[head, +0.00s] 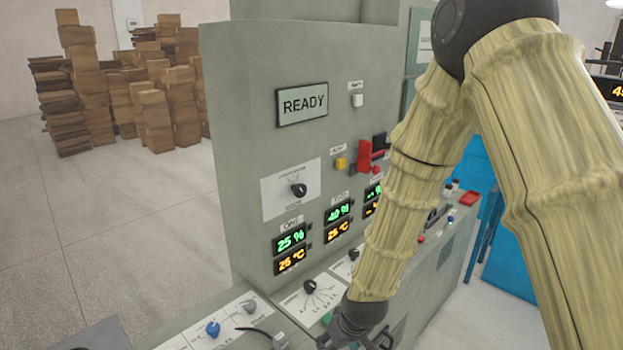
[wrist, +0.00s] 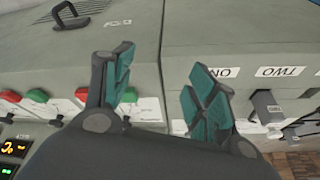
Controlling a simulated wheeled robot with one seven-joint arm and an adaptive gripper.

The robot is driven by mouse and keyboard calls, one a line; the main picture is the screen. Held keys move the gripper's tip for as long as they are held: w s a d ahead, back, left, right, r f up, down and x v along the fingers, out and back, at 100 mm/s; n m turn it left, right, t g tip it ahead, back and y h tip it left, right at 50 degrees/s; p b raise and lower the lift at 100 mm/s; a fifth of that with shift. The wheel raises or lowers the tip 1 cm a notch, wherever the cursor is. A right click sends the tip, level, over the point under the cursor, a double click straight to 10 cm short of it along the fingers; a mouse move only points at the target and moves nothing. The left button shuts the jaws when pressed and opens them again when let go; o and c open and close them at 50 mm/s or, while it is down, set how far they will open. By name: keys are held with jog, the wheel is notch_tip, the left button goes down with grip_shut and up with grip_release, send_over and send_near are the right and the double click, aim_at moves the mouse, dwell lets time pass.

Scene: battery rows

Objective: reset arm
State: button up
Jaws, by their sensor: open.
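My gripper (head: 355,338) is at the lower middle of the head view, at the end of my bent, yellowish arm, and is partly cut off by the bottom edge. It is low, in front of the sloped control desk (head: 235,312). In the wrist view my gripper (wrist: 160,78) has its two teal-padded fingers apart, with nothing between them. Behind the fingers are grey-green panel surfaces and a seam. I cannot tell how far the fingers are from the panel.
A grey-green cabinet with a READY display (head: 302,104), a red switch (head: 366,157) and a black knob (head: 299,190) stands behind my arm. The desk carries a blue knob (head: 212,328). Cardboard boxes (head: 155,110) are stacked at the back left. Open floor (head: 110,215) lies left.

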jog(key=s+d+f+m+g, duration=0.1)
jog(key=s+d+f, duration=0.4)
jog(key=s+f, duration=0.3)
jog(key=s+d+f+m+g+h+b, duration=0.1)
jog(key=s+d+f, duration=0.5)
jog(key=s, duration=0.6)
jog(key=s+d+f+m+g, duration=0.1)
jog(key=s+d+f+m, duration=0.2)
jog(key=s+f, duration=0.6)
jog(key=shift+s+d+f+h+b, duration=0.35)
jog(key=shift+d+f, duration=0.3)
jog(key=shift+d, duration=0.55)
